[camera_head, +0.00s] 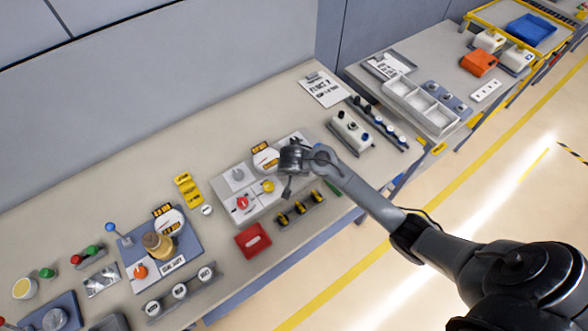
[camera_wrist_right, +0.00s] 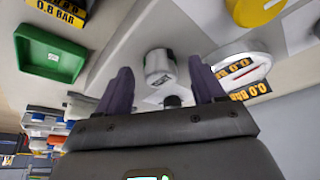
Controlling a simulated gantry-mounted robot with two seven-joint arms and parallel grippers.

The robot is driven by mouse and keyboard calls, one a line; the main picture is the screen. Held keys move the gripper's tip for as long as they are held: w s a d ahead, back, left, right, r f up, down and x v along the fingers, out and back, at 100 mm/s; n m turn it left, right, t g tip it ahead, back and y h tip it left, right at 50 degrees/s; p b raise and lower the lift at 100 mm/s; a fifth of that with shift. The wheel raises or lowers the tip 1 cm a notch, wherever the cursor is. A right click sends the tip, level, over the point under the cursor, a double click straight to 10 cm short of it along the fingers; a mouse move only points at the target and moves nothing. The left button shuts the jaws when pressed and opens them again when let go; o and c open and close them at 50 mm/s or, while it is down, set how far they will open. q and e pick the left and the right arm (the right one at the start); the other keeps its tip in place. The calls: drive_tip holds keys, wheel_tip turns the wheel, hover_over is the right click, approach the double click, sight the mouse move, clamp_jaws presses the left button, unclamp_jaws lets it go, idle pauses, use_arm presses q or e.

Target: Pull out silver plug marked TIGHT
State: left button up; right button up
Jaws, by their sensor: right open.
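In the right wrist view, a silver plug (camera_wrist_right: 160,66) with a small label stands on the light panel. The label is too small to read. My right gripper (camera_wrist_right: 161,70) is open, with one dark finger on each side of the plug. I cannot tell whether the fingers touch it. In the head view my right gripper (camera_head: 287,184) is over the right part of the grey fill panel (camera_head: 222,196), and it hides the plug there. My left gripper is not in view.
Near the plug are a white gauge (camera_wrist_right: 250,67) with 0.0 BAR tags, a yellow cap (camera_wrist_right: 255,9) and a green tray (camera_wrist_right: 48,54). The panel also carries a red knob (camera_head: 243,203). A red tray (camera_head: 253,240) and a rack of black-and-yellow pieces (camera_head: 299,208) stand in front.

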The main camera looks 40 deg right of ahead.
drive_tip(key=shift+w+d+f, duration=0.1)
drive_tip(key=shift+w+f, duration=0.05)
drive_tip(key=shift+f, duration=0.3)
drive_tip(key=c, duration=1.1)
drive_tip(key=o, duration=0.4)
drive_tip(key=shift+c, duration=1)
drive_tip(key=shift+r+p, duration=0.45)
drive_tip(key=shift+p, duration=0.05)
drive_tip(key=shift+r+p, duration=2.05)
drive_tip(key=shift+p, duration=0.35)
